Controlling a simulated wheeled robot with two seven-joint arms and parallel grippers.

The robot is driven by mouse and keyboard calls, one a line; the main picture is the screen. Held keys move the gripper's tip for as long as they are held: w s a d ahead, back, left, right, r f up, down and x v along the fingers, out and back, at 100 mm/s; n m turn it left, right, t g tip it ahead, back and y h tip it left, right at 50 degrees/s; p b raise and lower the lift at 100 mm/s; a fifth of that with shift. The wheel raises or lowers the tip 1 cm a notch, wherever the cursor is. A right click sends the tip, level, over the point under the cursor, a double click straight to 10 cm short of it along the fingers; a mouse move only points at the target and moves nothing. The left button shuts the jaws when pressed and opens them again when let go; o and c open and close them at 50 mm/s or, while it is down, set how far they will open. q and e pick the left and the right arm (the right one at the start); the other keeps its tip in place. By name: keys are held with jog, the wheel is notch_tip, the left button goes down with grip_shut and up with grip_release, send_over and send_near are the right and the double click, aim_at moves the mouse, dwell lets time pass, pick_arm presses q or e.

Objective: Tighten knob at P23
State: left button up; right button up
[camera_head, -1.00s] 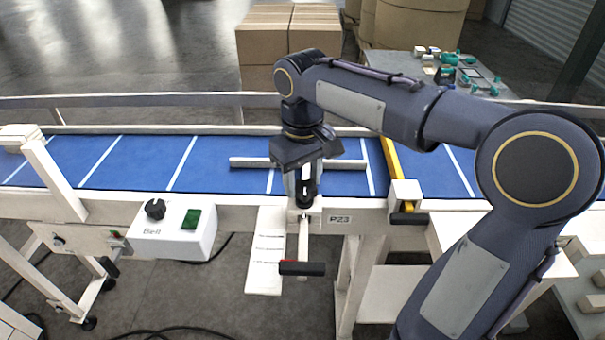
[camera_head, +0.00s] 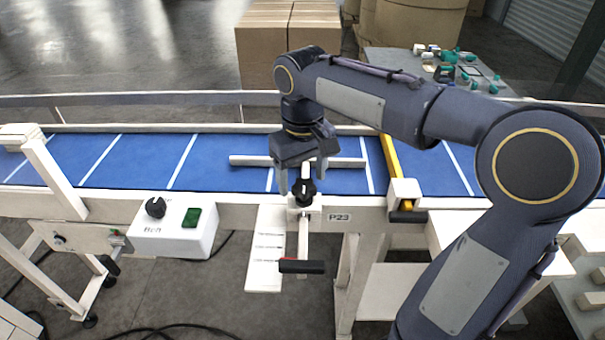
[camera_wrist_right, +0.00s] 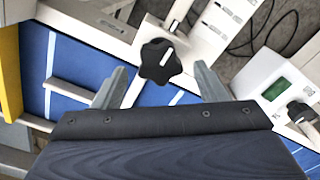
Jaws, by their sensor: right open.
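The black lobed knob (camera_head: 304,193) with a white mark sits on the bracket beside the P23 label (camera_head: 339,218), at the conveyor's near rail. It also shows whole in the right wrist view (camera_wrist_right: 160,61). My right gripper (camera_head: 303,178) is above the knob, pointing down, with its fingers apart to the left and right of it. In the right wrist view the open fingers (camera_wrist_right: 160,73) stand on either side of the knob with visible gaps, and nothing is held. My left gripper is out of view.
A white control box (camera_head: 172,228) with a dial and green switch is left of the knob. A black-handled lever (camera_head: 301,267) and a white label card (camera_head: 265,250) hang below it. A white guide bar (camera_head: 250,161) lies across the blue belt; a yellow bar (camera_head: 391,160) stands right.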

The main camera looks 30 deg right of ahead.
aim_at(302, 183)
notch_tip(302, 183, up, 8)
jog(key=shift+f, duration=0.15)
dwell(0.4)
dwell(0.4)
